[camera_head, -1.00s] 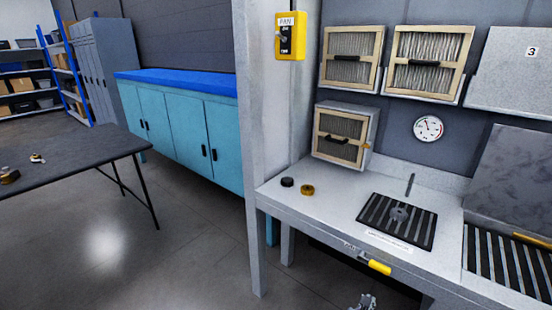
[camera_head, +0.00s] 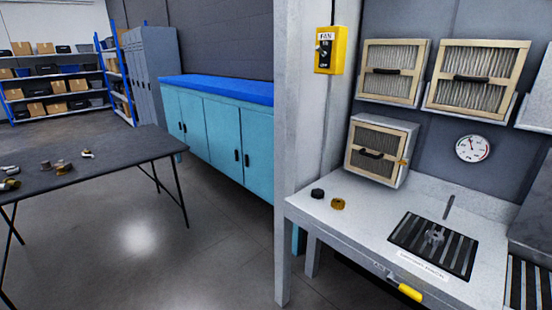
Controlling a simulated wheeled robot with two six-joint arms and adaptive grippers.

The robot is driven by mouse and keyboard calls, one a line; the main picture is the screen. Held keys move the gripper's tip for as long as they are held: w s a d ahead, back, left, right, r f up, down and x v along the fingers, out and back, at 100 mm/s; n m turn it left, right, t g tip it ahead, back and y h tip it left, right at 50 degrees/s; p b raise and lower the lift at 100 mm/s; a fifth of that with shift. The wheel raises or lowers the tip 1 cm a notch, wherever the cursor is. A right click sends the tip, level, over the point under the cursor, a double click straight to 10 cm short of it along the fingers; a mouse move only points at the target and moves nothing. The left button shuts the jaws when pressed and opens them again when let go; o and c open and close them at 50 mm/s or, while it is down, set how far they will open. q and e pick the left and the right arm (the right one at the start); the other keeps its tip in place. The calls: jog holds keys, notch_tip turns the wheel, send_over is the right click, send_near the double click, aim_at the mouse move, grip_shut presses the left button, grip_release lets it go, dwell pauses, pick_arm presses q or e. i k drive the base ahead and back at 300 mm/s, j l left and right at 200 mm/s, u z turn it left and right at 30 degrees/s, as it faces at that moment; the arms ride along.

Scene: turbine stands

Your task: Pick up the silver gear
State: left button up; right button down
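No gripper of mine shows in this view. On the dark table (camera_head: 120,160) at the left lie several small parts. Among them are a silvery-grey part (camera_head: 10,169), a brass-coloured part (camera_head: 60,166) and a small pale and gold part (camera_head: 87,153). They are too small to tell which one is a silver gear. A grey gear-like piece (camera_head: 434,238) sits on the black slatted plate (camera_head: 460,262) of the workbench at the right.
A black round piece (camera_head: 317,194) and a gold one (camera_head: 338,204) stand on the workbench (camera_head: 370,210). A grey post (camera_head: 287,150) stands at its left. Teal cabinets (camera_head: 225,150) line the wall. Clear floor (camera_head: 200,250) lies between table and workbench.

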aim_at(434, 238)
jog(key=z, duration=1.4)
jog(key=i+j, duration=0.1)
jog(key=j, duration=0.3)
jog(key=i+j+u, duration=0.1)
jog(key=j, duration=0.35)
